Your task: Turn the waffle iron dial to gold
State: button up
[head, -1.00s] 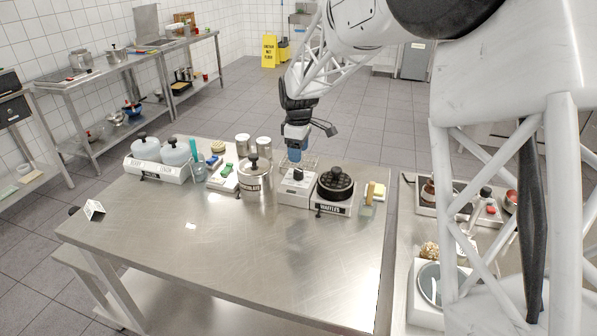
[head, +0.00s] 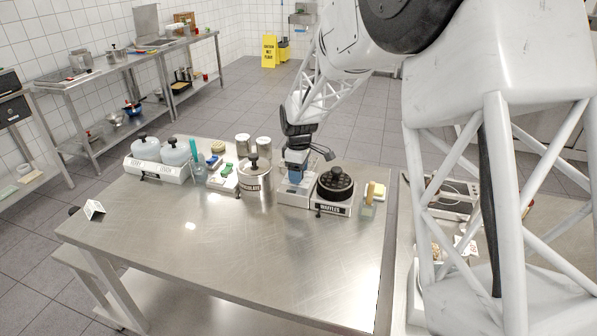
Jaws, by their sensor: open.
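The waffle iron (head: 336,187) has a round black lid and a white base with a label reading WAFFLES. It stands near the right end of the steel table. A white box-shaped unit (head: 292,196) stands directly to its left. My gripper (head: 295,178), with blue fingers, is pointed down over this white unit, left of the waffle iron's lid. It is open and holds nothing that I can see. The gripper covers the top of the white unit. The dial and its markings are too small or hidden to make out.
A silver pot (head: 254,178) stands close left of my gripper. A yellow sponge-like block (head: 376,190) is to the right of the waffle iron. Two white-lidded canisters (head: 253,147) stand behind. The front of the steel table (head: 250,240) is clear.

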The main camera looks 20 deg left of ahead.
jog(key=c, duration=0.9)
jog(key=shift+m, duration=0.5)
jog(key=m, duration=0.3)
jog(key=shift+m, duration=0.4)
jog(key=m, duration=1.3)
